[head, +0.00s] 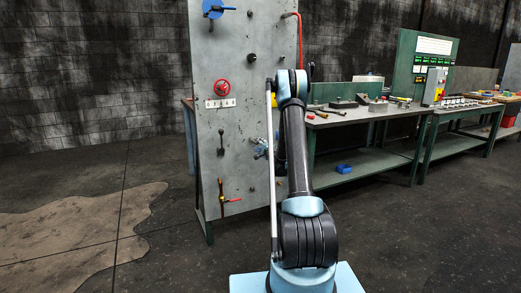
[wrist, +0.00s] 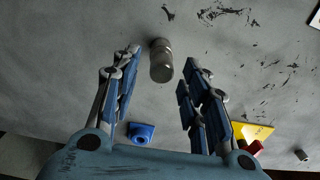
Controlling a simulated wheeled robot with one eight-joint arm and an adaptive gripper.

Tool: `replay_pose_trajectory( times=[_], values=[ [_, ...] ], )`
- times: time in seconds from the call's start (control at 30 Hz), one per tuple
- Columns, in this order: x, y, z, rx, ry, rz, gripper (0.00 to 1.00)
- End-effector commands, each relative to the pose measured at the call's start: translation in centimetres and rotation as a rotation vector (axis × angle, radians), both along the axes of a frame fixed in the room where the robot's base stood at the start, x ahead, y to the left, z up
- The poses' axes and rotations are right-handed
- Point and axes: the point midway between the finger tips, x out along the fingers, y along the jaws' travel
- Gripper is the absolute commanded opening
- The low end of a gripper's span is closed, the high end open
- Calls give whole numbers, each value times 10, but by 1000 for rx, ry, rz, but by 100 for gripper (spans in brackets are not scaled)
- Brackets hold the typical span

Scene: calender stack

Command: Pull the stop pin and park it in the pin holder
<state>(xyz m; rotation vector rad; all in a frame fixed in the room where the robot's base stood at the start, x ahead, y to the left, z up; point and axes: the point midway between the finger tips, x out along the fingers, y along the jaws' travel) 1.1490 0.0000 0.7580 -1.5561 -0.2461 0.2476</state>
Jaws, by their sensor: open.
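In the wrist view my gripper (wrist: 164,58) is open, with one blue-padded finger on each side. A grey metal cylindrical pin or knob (wrist: 161,66) stands out from the grey panel, in the gap between the fingertips. Neither finger visibly touches it. It looks like the stop pin, but I cannot be sure. A blue block with a round opening (wrist: 141,132) shows lower down, between the fingers; it may be the pin holder. In the head view my arm hides much of the gripper's area, and I cannot make out the pin there.
The upright grey panel (head: 228,125) carries a red handwheel (head: 222,88), a blue valve (head: 214,9) and several levers. A yellow part (wrist: 254,131) and a red part (wrist: 246,147) sit close to my right finger. Green benches (head: 365,170) stand at the right. Floor at the left is clear.

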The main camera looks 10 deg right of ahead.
Motion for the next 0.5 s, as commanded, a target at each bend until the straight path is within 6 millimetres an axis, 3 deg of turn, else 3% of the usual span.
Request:
replay_pose_trajectory(
  times=[0.5],
  values=[
    [39,13,0,0,0,0,41]
  ],
)
